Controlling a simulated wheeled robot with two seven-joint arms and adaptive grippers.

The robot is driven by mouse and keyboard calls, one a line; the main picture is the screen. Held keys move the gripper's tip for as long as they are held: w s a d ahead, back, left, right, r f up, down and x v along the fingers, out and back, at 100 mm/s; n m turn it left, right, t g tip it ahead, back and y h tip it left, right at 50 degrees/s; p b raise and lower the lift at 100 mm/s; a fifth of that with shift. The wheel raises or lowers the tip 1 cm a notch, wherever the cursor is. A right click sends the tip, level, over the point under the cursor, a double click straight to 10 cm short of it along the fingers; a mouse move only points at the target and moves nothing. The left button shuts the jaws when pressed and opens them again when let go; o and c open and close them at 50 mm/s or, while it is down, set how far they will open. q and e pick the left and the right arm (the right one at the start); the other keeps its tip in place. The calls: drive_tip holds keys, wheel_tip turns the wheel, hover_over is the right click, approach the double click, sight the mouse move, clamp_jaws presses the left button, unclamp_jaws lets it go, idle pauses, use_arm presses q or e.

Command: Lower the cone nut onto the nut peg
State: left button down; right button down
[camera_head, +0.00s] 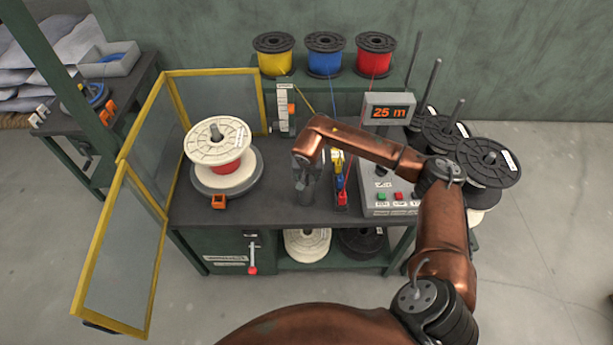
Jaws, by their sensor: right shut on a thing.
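My right gripper (305,183) points down over the middle of the bench, between the turntable and the control box. It is shut on the cone nut, which is small and grey and hard to tell from the fingers. I cannot make out the nut peg; the gripper may hide it. How far the nut is above the bench top is not clear. A white-flanged spool (217,142) with red wire sits on the round turntable (246,183) to the left of the gripper. My left gripper is not in view.
A control box (378,204) with a "25 m" display (390,112) stands to the right. Yellow, red and blue parts sit just right of the gripper. Yellow-framed guard panels (150,165) border the left. Black spools (488,165) stand at the right, wire spools (325,55) behind.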

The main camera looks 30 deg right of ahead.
drive_tip(key=shift+f, duration=0.2)
drive_tip(key=shift+w, duration=0.1)
drive_tip(key=c, duration=1)
unclamp_jaws()
drive_tip(key=v, duration=1.2)
